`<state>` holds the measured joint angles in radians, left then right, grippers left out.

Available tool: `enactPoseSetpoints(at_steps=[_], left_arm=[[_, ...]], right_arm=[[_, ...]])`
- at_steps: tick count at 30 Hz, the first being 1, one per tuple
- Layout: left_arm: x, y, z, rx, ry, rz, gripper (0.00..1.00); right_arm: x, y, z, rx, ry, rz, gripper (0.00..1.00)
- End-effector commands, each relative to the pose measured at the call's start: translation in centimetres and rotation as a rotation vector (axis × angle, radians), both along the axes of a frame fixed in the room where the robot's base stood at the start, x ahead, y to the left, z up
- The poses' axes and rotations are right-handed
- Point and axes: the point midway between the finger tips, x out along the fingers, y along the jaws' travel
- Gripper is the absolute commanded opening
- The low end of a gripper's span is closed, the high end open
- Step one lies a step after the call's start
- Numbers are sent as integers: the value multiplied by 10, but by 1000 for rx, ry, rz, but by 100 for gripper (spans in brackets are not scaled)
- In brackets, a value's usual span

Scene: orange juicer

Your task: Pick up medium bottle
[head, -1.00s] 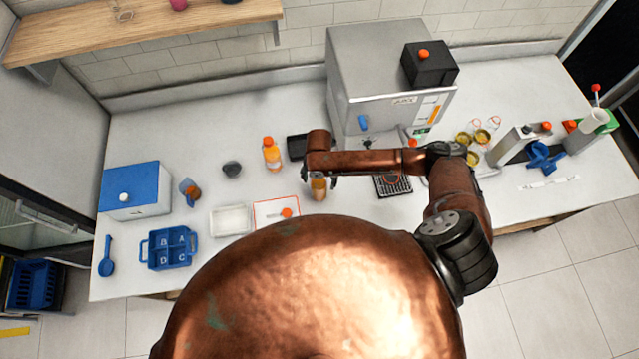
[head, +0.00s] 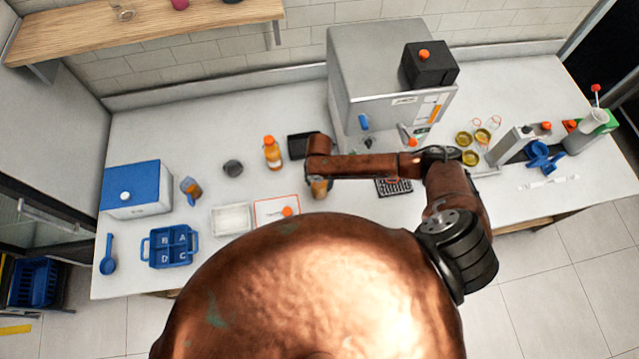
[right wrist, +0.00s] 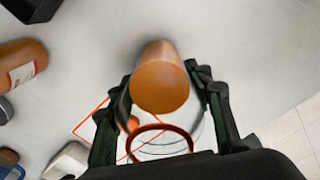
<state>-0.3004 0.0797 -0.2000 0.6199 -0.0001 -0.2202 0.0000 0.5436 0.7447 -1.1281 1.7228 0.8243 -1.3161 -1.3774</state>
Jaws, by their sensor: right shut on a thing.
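A clear, open-topped bottle (right wrist: 160,85) with orange contents stands between the fingers of my right gripper (right wrist: 163,78) in the right wrist view. Its round rim, edged in orange-red, faces the camera. The fingers are shut on it from both sides. In the head view the bottle (head: 319,188) shows small and orange-brown below my right gripper (head: 318,180), partly hidden by the arm. I cannot tell whether its base touches the counter. My left gripper is not in view.
An orange bottle with an orange cap (head: 272,154) stands to the left, by a black tray (head: 299,146). A red-outlined mat (head: 265,217) and a white tray (head: 222,220) lie front left. The grey machine (head: 370,70) stands behind. The counter's left back is clear.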

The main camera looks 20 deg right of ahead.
Motion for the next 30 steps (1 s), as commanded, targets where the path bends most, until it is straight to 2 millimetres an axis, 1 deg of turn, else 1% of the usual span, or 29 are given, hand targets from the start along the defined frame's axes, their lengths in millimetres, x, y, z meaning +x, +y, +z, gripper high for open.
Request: enactPoseSetpoints(at_steps=[1,9,16,20,23,26,27,29,30], left_arm=[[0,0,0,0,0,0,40],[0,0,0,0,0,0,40],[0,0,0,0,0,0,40],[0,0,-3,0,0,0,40],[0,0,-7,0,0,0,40],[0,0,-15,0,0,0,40],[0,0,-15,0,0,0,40],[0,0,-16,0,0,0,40],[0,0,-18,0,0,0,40]], right_arm=[[0,0,0,-1,1,0,28],[1,0,1,-1,-1,0,11],[1,-1,1,-1,-1,0,11],[1,-1,6,-1,-2,0,11],[2,0,14,0,-4,2,11],[3,0,33,1,-8,2,11],[-5,5,40,3,-3,4,11],[-15,12,53,3,-4,5,11],[-21,17,63,3,-4,6,11]])
